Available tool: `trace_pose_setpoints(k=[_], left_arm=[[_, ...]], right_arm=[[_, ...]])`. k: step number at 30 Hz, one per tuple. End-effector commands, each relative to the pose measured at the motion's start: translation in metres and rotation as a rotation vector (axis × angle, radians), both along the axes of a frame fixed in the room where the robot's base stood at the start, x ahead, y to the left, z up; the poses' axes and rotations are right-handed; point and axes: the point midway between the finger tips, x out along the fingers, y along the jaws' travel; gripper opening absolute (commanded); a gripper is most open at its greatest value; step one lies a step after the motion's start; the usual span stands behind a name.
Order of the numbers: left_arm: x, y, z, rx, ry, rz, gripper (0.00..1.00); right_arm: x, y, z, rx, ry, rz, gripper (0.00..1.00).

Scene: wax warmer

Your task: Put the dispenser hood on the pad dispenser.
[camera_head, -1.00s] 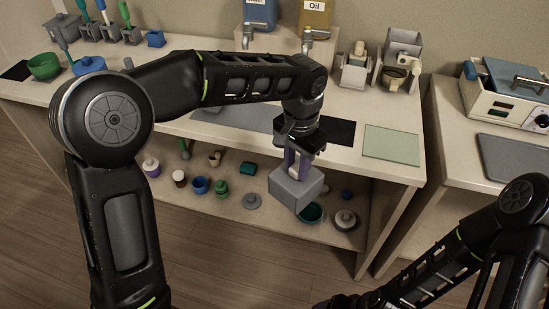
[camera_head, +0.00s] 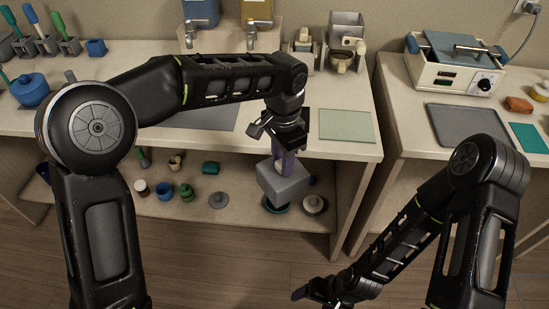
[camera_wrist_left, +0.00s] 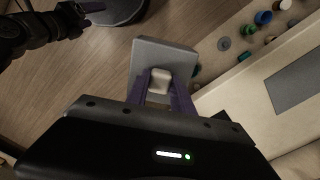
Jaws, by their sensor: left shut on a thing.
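The dispenser hood is a grey box (camera_head: 283,183) with a pale knob on its top. My left gripper (camera_head: 284,160) is shut on the knob with purple fingers and holds the hood in the air before the counter's front edge. In the left wrist view, the hood (camera_wrist_left: 150,54) hangs over the floor with the fingers (camera_wrist_left: 160,88) on both sides of the knob. The pad dispenser is probably the small grey holder (camera_head: 303,50) at the back of the counter, but I cannot be sure. My right gripper (camera_head: 322,291) is low at the bottom edge, its jaws unclear.
A green mat (camera_head: 346,125) lies on the counter (camera_head: 265,85). A taller grey holder (camera_head: 346,22) with a mug stands at the back. Dispensers with taps stand left of it. A shelf below holds several small pots. A wax warmer (camera_head: 455,62) and grey tray (camera_head: 470,125) are on the right table.

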Motion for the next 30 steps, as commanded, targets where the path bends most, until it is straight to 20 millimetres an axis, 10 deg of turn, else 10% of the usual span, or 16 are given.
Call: trace_pose_setpoints(k=[18, 30], left_arm=[[0.017, -0.014, -0.020, 0.000, -0.002, -0.167, 0.00], [-0.011, 0.020, 0.029, 0.000, -0.006, 0.160, 0.00]], right_arm=[[0.000, 0.000, 0.000, 0.000, 0.000, 0.000, 0.78], [0.000, 0.000, 0.000, 0.000, 0.000, 0.000, 0.78]])
